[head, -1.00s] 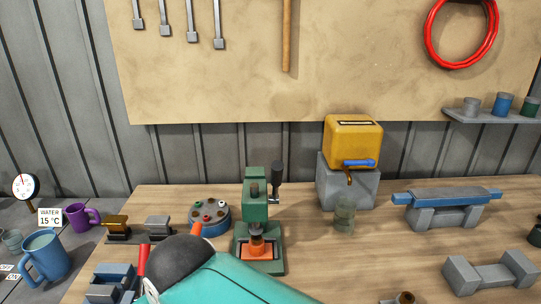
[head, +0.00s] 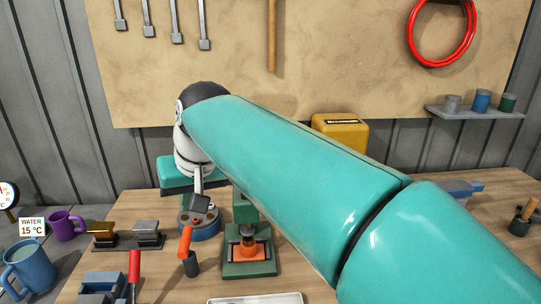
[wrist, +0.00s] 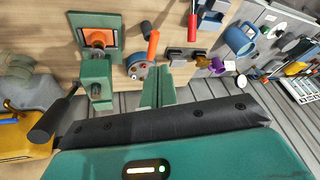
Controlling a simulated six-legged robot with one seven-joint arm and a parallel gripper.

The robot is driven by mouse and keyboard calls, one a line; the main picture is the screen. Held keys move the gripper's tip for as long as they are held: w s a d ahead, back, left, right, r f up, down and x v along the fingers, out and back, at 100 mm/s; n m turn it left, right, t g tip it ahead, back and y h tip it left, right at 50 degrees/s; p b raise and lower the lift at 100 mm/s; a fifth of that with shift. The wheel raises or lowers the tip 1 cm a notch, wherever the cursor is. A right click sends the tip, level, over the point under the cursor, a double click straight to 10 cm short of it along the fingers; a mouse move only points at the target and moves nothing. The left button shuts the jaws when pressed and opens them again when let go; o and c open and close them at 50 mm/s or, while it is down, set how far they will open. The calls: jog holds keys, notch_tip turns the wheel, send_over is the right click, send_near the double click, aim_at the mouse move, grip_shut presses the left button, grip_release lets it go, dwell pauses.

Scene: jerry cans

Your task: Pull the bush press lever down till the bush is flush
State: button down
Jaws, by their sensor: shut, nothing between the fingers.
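The green bush press (head: 262,268) stands on the bench in the head view, partly behind my arm. It also shows in the wrist view (wrist: 97,75). Its lever has a black handle (wrist: 52,119) at the left of the wrist view; my arm hides it in the head view. An orange block (head: 249,250) sits in the press base under a dark ram; I cannot tell how far the bush stands proud. My gripper (wrist: 158,70) is shut and empty, beside the press and apart from the lever.
A blue round holder (head: 205,232) and an orange-handled tool (head: 186,243) stand left of the press. The yellow dispenser (head: 342,130) is behind my arm. A white tray (head: 255,299) lies at the front. Mugs (head: 28,268) are at the left.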

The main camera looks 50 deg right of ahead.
jog(key=s+d+r+m, duration=0.1)
jog(key=d+r+m, duration=0.1)
jog(key=d+r, duration=0.2)
jog(key=s+d+r+m+g+h, duration=0.1)
jog(key=d+r, duration=0.3)
jog(key=d, duration=0.6)
jog(key=s+d+r+m+g+h, duration=0.1)
jog(key=s+d+r+m, duration=0.1)
jog(key=d+r, duration=0.3)
jog(key=d+m, duration=0.1)
jog(key=d, duration=0.1)
jog(key=shift+s+d+m, duration=0.3)
jog(key=shift+s+m, duration=0.1)
jog(key=f, duration=0.7)
jog(key=w+f, duration=0.1)
jog(key=f, duration=0.3)
jog(key=shift+a, duration=0.2)
jog(key=shift+w+a+f, duration=0.1)
jog(key=shift+f, duration=0.15)
jog(key=shift+s+a, duration=0.15)
jog(key=shift+s, duration=0.05)
jog(key=shift+w, duration=0.15)
